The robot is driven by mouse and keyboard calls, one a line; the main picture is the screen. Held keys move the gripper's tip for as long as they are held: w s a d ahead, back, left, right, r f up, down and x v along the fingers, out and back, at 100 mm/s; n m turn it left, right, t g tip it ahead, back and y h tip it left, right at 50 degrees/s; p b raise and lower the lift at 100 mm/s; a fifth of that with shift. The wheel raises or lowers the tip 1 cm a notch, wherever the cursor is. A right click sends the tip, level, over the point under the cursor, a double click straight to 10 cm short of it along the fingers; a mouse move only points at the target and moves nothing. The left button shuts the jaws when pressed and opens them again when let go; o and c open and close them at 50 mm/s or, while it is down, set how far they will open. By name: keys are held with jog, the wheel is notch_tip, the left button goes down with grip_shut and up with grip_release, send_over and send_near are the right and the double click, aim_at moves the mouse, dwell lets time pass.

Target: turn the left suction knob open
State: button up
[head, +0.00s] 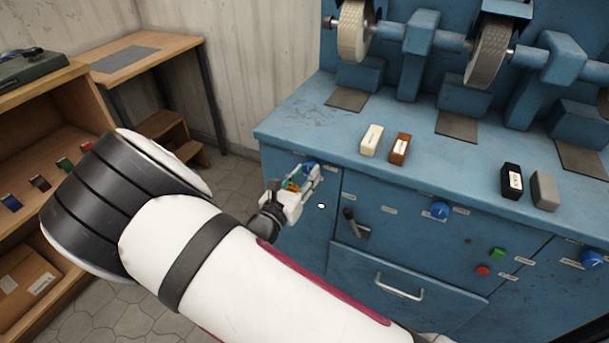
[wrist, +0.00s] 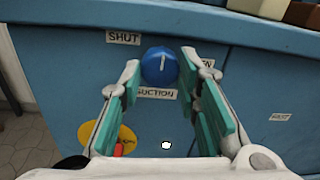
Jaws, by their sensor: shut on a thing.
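The left suction knob (wrist: 160,66) is a round blue dial with a white pointer line on the machine's front panel. Its pointer stands nearly upright, between the SHUT label (wrist: 123,37) on the left and a partly hidden label on the right that ends in "EN" (wrist: 207,73). A SUCTION label (wrist: 157,93) sits below it. My gripper (wrist: 159,76) has its two green-padded fingers at either side of the knob and is shut on it. In the head view my gripper (head: 304,182) is at the panel's left end and mostly hides the knob.
A yellow disc with a red part (wrist: 112,140) is on the panel below left of the knob. A dark lever (head: 355,224) sticks out to the right of my gripper. Another blue knob (head: 440,210) is further right. Blocks, including a cream one (head: 371,140), stand on the ledge.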

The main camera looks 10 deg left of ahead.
jog(key=m, duration=0.4)
jog(key=shift+m, duration=0.3)
jog(key=m+b, duration=0.1)
jog(key=m, duration=0.3)
jog(key=m+b, duration=0.2)
jog(key=m, duration=0.2)
jog(key=shift+f+m, duration=0.1)
jog(key=shift+m, duration=0.2)
jog(key=shift+m+y+b, duration=0.4)
jog(key=shift+m+b, duration=1.5)
jog(key=o, duration=1.2)
jog(key=v, duration=1.2)
